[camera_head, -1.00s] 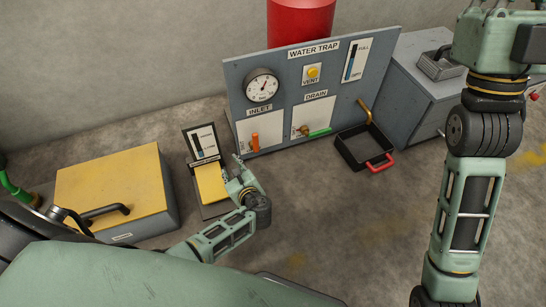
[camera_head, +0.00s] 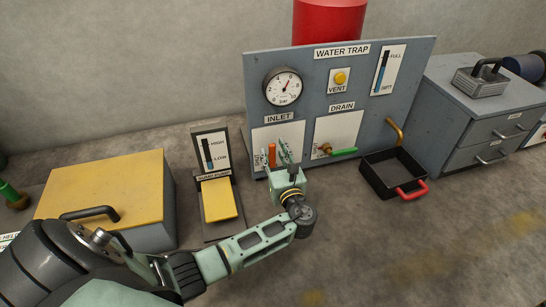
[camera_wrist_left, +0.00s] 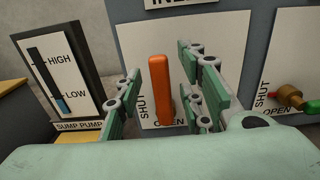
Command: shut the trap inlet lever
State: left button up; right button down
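The inlet lever (camera_head: 272,154) is an orange bar on the white INLET plate of the grey water trap panel. In the left wrist view the lever (camera_wrist_left: 160,85) stands upright, its lower end near the word OPEN; SHUT is printed to its left. My left gripper (camera_head: 276,163) is in front of the INLET plate. Its fingers are open, one on each side of the lever, with visible gaps in the wrist view (camera_wrist_left: 163,95). Whether the fingertips reach past the lever's front is hard to tell. My right gripper is out of view.
The drain lever (camera_head: 343,152) is green, right of the inlet. A black tray (camera_head: 376,185) with a red handle sits below the brass spout (camera_head: 394,130). The sump pump stand (camera_head: 213,150) and yellow-topped box (camera_head: 105,190) are left. Floor in front is clear.

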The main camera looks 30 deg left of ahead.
pick_arm(q)
jog(key=shift+b+x, duration=0.35)
jog(key=shift+x, duration=0.65)
jog(key=shift+c, duration=0.4)
grip_shut()
